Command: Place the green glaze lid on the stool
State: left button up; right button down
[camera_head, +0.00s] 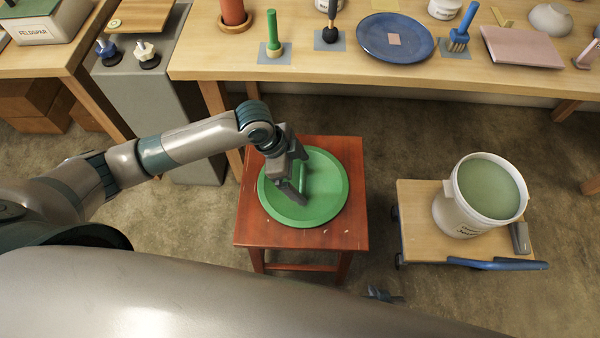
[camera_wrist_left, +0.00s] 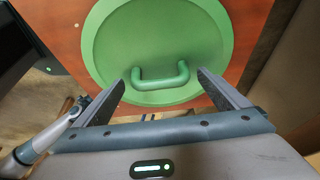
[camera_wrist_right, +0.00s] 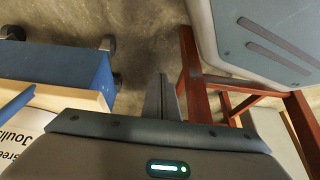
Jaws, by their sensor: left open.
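The green glaze lid (camera_head: 335,195) is a round green disc with a raised bar handle. It lies flat on the red-brown wooden stool (camera_head: 350,236), and the stool's top shows around it. In the left wrist view the lid (camera_wrist_left: 160,35) and its handle (camera_wrist_left: 160,84) are close ahead. My left gripper (camera_head: 297,188) is over the lid with its fingers apart. One fingertip is at each end of the handle, and contact cannot be told. My right gripper (camera_wrist_right: 161,100) has its fingers together with nothing between them, low in front of the stool.
A white bucket (camera_head: 456,212) of green glaze stands uncovered on a wooden dolly (camera_head: 418,232) with a blue handle, right of the stool. A workbench (camera_head: 275,65) with a blue plate (camera_head: 385,45) and several tools runs along the back. Floor is clear between stool and dolly.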

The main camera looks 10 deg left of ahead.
pick_arm(q)
jog(key=w+v, duration=0.1)
jog(key=v, duration=1.1)
jog(key=shift+s, duration=0.45)
jog(key=shift+r, duration=0.1)
dwell(0.4)
dwell(0.4)
